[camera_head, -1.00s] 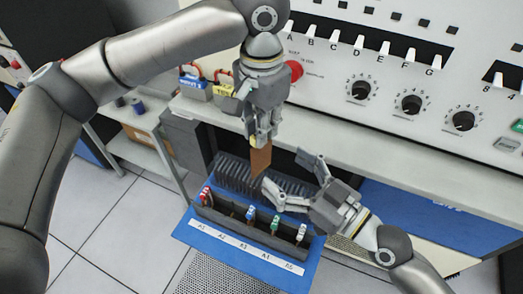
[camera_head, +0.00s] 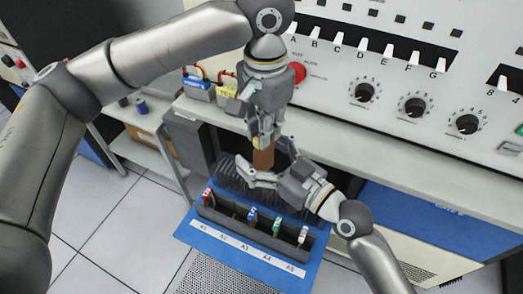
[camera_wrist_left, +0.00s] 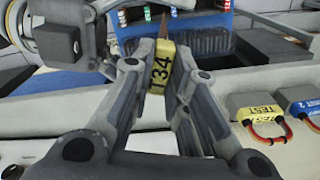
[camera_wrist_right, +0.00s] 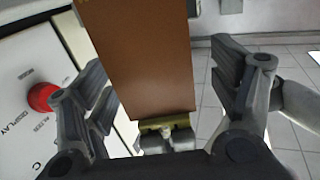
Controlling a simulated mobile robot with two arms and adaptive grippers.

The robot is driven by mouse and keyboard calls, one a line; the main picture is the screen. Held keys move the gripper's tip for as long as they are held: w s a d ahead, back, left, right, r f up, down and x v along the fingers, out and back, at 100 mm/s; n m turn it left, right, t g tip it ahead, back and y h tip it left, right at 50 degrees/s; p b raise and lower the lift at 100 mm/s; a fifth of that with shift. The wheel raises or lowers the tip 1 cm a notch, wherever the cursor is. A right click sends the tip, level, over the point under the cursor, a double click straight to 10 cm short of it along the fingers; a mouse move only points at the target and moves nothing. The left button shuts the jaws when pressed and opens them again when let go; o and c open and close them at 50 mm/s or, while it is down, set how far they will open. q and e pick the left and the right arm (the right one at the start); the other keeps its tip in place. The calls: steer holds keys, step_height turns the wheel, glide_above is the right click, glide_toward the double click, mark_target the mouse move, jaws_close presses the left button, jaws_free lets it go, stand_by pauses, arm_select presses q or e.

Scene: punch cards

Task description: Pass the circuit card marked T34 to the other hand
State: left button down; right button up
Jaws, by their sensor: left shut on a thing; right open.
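My left gripper (camera_head: 265,138) points down and is shut on the yellow end of the circuit card (camera_head: 263,158). The card is brown and hangs down from the fingers. In the left wrist view the yellow end (camera_wrist_left: 160,66) between my fingers reads "34". My right gripper (camera_head: 272,166) is open, just below and to the right of my left gripper. In the right wrist view the brown card (camera_wrist_right: 140,60) lies between the open right fingers, with a gap to the finger on each side. The card's lower end is partly hidden in the head view.
Below is a dark rack (camera_head: 250,222) holding several colour-topped cards, on a blue board with a label strip A1 to A5. A ribbed black holder (camera_head: 228,178) stands behind it. Yellow (camera_head: 226,98) and blue (camera_head: 198,88) tagged items sit on the shelf, left of the switch panel.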

steer(key=c, duration=1.1)
arm_select(q)
steer(key=c, duration=1.3)
jaws_free()
